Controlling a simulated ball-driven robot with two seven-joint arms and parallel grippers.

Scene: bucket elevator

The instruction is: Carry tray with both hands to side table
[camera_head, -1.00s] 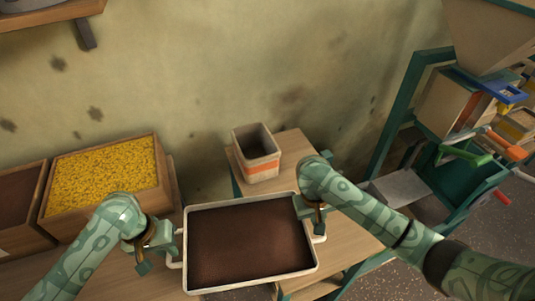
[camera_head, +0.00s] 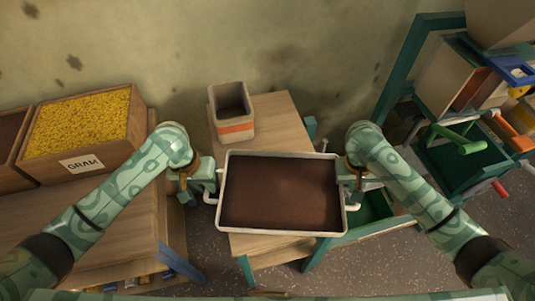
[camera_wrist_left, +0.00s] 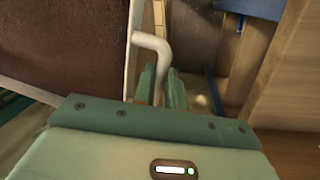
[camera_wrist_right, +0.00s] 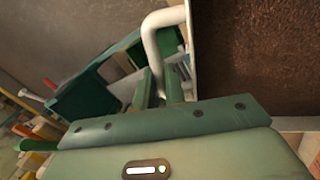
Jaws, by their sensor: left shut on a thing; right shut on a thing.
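The tray (camera_head: 281,237) is a white-rimmed rectangle full of dark brown material, with a white handle on each side. In the head view it hangs over the small wooden side table (camera_head: 270,108). My left gripper (camera_head: 209,190) is at its left handle; the left wrist view shows the jaws (camera_wrist_left: 160,92) shut on that handle. My right gripper (camera_head: 350,192) is at its right handle; the right wrist view shows the jaws (camera_wrist_right: 158,90) shut on that handle. The tray looks about level. Whether it touches the table cannot be told.
A beige bucket with an orange band (camera_head: 236,127) stands at the back of the side table. A bench (camera_head: 90,225) with a labelled box of yellow grain (camera_head: 80,163) is at the left. A green-framed machine with coloured handles (camera_head: 460,140) stands at the right.

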